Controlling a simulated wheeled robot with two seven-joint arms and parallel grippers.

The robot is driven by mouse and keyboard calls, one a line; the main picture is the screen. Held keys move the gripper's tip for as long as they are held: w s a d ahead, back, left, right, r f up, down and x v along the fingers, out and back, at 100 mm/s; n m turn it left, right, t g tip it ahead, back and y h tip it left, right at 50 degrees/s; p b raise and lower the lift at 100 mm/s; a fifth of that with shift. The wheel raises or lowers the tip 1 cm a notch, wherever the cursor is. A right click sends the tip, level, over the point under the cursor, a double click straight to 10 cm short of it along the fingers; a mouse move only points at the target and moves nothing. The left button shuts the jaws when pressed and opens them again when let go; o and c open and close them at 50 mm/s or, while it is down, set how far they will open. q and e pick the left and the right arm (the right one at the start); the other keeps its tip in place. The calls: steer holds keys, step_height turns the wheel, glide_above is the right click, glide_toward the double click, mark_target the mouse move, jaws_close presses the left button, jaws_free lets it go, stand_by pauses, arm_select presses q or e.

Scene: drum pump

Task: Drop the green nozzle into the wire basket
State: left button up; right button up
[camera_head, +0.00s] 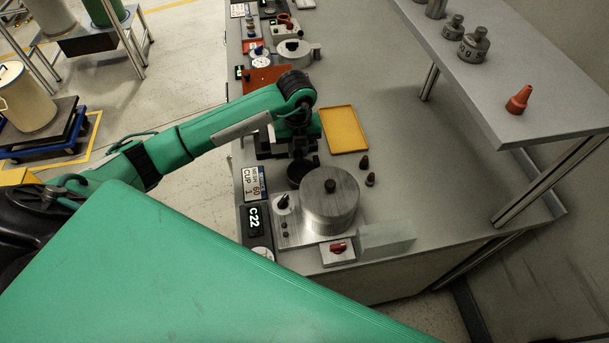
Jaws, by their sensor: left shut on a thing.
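My left gripper (300,165) is over the bench (405,110), pointing down beside the steel cylinder (329,206). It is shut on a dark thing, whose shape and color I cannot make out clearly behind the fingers. I cannot pick out a green nozzle or a wire basket in this view. My right gripper is not in view.
A yellow tray (344,130) lies right of the gripper. Two small dark pieces (371,180) stand near the cylinder. A translucent block (387,240) sits at the near edge. Metal weights (473,45) stand on the shelf (515,60). The bench right of the tray is clear.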

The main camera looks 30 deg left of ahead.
arm_select(q)
steer(key=o, duration=1)
steer(key=shift+c, duration=0.2)
steer(key=shift+o, duration=0.3)
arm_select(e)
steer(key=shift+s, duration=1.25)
arm_select(q)
steer(key=shift+r, duration=0.1)
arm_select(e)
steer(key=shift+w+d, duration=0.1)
arm_select(q)
steer(key=shift+r, duration=0.2)
step_height(320, 180, up, 13)
steer(key=b, duration=0.3)
steer(key=shift+r, duration=0.15)
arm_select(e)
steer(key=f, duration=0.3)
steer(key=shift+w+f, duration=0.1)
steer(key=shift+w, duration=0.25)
